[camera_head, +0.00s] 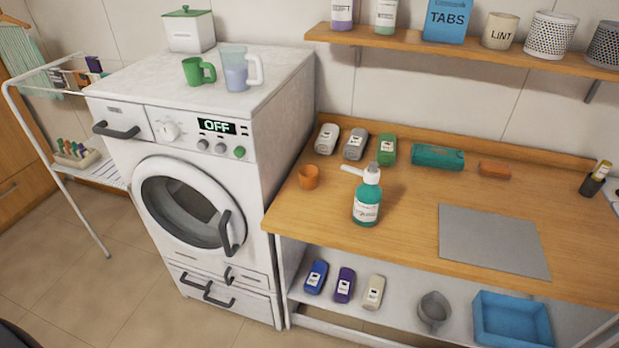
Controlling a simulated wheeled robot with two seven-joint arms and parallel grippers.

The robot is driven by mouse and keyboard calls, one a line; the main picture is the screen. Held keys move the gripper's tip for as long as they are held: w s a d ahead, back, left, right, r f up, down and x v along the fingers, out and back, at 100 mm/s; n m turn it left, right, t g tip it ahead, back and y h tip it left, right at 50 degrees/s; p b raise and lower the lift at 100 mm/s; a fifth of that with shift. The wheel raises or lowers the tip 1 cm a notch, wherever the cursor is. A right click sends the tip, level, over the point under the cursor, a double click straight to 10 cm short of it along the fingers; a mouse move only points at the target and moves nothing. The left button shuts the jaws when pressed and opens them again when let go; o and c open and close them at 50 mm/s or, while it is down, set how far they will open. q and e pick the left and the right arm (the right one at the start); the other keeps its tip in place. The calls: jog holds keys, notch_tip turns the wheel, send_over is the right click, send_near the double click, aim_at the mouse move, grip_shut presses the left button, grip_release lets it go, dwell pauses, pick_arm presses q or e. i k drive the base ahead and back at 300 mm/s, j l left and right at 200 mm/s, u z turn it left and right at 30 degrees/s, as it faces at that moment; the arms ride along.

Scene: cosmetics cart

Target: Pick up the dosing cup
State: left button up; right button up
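I cannot tell for sure which item is the dosing cup. A small orange cup (309,177) stands at the left end of the wooden counter, left of a teal pump bottle (367,197). A green cup with a handle (198,71) stands on top of the washing machine, beside a clear jug (239,69) holding bluish liquid. A grey cup-like vessel (434,309) sits on the shelf under the counter. Neither of my grippers is in view.
The washing machine (275,120) stands left of the counter (405,222), its display reading OFF. Bottles lie behind the orange cup. A grey mat (490,240) lies at right. A wall shelf (470,55) holds containers. A blue tray (512,318) is below. A drying rack (75,170) stands left.

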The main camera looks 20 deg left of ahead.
aim_at(308, 175)
jog(key=u, duration=0.4)
jog(key=l+u, duration=0.3)
jog(key=u, duration=0.15)
jog(key=k+l+u, duration=0.1)
jog(key=l+u, duration=0.15)
jog(key=u, duration=0.15)
jog(key=k+l+u, duration=0.1)
jog(key=l+u, duration=0.2)
jog(key=u, duration=0.15)
jog(key=k+l, duration=0.15)
